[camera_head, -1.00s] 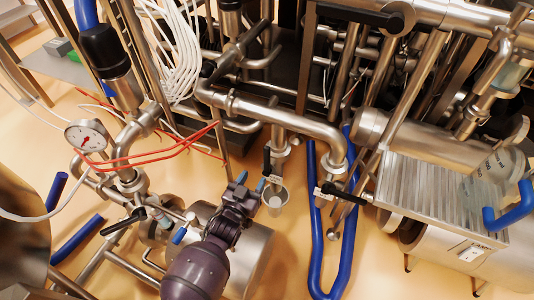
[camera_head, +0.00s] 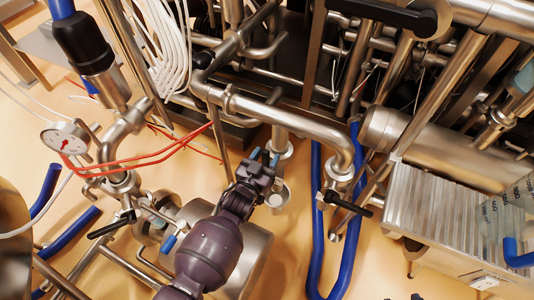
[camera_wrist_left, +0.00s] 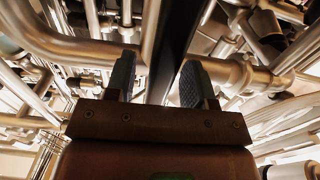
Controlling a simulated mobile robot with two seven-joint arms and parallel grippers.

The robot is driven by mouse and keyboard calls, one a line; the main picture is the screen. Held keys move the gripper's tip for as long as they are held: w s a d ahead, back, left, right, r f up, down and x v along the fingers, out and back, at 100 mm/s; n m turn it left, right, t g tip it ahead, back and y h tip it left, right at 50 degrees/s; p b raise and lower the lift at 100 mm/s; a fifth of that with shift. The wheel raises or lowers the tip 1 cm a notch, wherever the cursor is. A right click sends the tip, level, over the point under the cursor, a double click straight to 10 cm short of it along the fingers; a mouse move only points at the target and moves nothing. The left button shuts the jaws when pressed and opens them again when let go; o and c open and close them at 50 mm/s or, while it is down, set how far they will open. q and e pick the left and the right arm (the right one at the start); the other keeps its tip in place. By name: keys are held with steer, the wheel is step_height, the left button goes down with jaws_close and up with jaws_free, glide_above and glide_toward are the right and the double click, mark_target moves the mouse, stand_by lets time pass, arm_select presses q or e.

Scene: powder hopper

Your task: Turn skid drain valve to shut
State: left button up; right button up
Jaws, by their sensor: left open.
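My left gripper (camera_head: 265,157) is open at a vertical pipe stub (camera_head: 280,138) that drops from the large horizontal pipe. A small valve with a black handle showed on this stub earlier; the gripper now hides most of it. A small metal cup (camera_head: 279,196) stands below, partly covered. In the left wrist view the two padded fingers (camera_wrist_left: 156,82) are apart, with a dark upright strip beyond the gap; I cannot tell if it is a handle. A second valve with a black lever (camera_head: 348,204) sits to the right. No valve label is readable. My right gripper is not in view.
A pressure gauge (camera_head: 65,138) and red wires (camera_head: 150,160) are at left. A blue hose (camera_head: 317,230) loops down at right beside a ribbed metal box (camera_head: 435,205). Another black lever (camera_head: 112,224) sits lower left. Pipes crowd the back.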

arm_select(q)
jaws_close()
steer(key=shift+a, duration=0.1)
steer(key=shift+w+a+f+n, duration=0.35)
steer(key=shift+a+n, duration=0.45)
steer(key=shift+n, duration=0.35)
steer(key=shift+w+a+f+n, duration=0.3)
steer(key=shift+a+n, duration=0.55)
steer(key=shift+n, duration=0.35)
steer(key=shift+w+a+f+n, duration=0.3)
steer(key=shift+a+n, duration=0.5)
steer(key=shift+n, duration=0.35)
jaws_free()
steer(key=shift+r, duration=0.1)
steer(key=shift+s, duration=0.1)
